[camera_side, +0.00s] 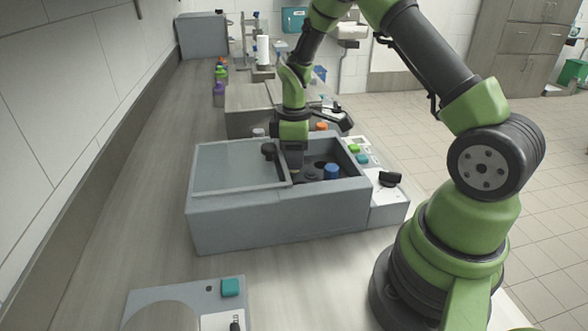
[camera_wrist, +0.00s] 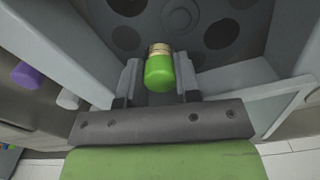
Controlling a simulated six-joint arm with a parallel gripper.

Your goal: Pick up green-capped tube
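The green-capped tube (camera_wrist: 160,73) shows in the wrist view, its cap toward the camera, with a tan band beyond the cap. It is over the dark round rotor with holes (camera_wrist: 216,34) inside the grey box-shaped machine. My gripper (camera_wrist: 158,66) has one finger on each side of the cap. A narrow gap seems to show beside the cap, so the fingers look open around it. In the side view my gripper (camera_side: 294,165) points down into the open part of the machine (camera_side: 270,218), and the green-capped tube is hidden there.
A blue-capped tube (camera_side: 331,171) stands in the machine, right of my gripper. The glass lid (camera_side: 238,166) lies to the left. The machine's walls surround my gripper closely. Purple (camera_wrist: 25,75) and white (camera_wrist: 68,98) caps sit outside the wall. A control panel (camera_side: 372,170) is at right.

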